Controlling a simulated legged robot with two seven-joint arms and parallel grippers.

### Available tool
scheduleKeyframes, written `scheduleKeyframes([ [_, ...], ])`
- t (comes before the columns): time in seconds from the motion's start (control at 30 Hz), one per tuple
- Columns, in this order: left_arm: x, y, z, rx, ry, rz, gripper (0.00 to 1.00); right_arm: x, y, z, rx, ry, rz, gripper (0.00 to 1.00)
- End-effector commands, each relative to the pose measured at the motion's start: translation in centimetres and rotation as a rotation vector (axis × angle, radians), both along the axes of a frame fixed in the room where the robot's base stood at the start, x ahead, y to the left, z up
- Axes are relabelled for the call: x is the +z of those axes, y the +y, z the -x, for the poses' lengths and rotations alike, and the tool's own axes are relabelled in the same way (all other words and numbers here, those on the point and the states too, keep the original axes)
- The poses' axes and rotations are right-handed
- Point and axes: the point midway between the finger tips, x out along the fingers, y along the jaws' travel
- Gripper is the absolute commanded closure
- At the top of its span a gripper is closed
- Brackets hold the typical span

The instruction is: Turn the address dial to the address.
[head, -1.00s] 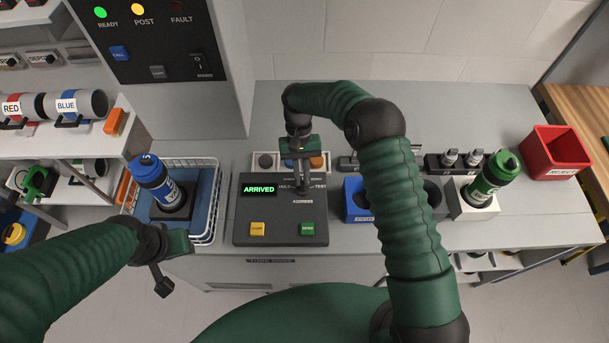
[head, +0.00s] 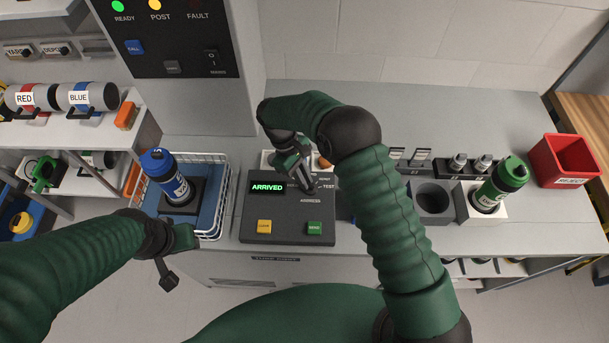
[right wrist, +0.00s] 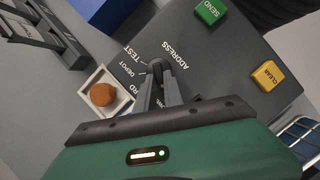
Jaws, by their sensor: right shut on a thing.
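The dark control panel (head: 258,207) has a lit display (head: 267,187) reading ARRIVED, with the word ADDRESS near its right side. My right gripper (head: 311,187) reaches down onto the panel's upper right, its fingers shut on the address dial. The dial is mostly hidden by the fingers in both views, so its setting cannot be read. In the right wrist view my right gripper (right wrist: 158,75) sits beside the printed words TEST, DEPOT and ADDRESS. My left gripper (head: 170,268) hangs in front of the bench, away from the panel; its jaw opening is unclear.
The yellow CLEAR button (head: 264,226) and green SEND button (head: 314,228) are on the panel's front. A blue-capped canister (head: 170,178) stands in the wire basket at left. A green-capped canister (head: 500,185) and a red reject bin (head: 565,160) are at right.

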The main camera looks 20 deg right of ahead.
Motion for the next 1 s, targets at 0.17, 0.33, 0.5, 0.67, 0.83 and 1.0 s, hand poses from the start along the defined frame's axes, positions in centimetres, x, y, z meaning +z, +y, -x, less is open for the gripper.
scheduleKeyframes([
  [0.17,0.25,0.0,0.0,0.0,0.0,0.0,0.64,-0.26,-0.17,0.84,0.103,0.023,0.008,1.0],
  [0.33,0.37,0.0,0.0,0.0,0.0,0.0,0.64,-0.31,-0.23,0.9,0.167,0.022,0.007,1.0],
  [0.5,0.42,0.0,-0.01,0.0,0.0,0.0,0.64,-0.3,-0.32,0.89,0.2,0.021,0.008,1.0],
  [0.67,0.43,0.0,0.0,0.0,0.0,0.0,0.64,-0.31,-0.41,0.87,0.21,0.021,0.008,1.0],
  [0.83,0.43,0.0,0.0,0.0,0.0,0.0,0.64,-0.32,-0.51,0.84,0.209,0.02,0.009,1.0],
  [1.0,0.43,0.0,0.0,0.0,0.0,0.0,0.64,-0.32,-0.59,0.84,0.209,0.021,0.01,0.8],
])
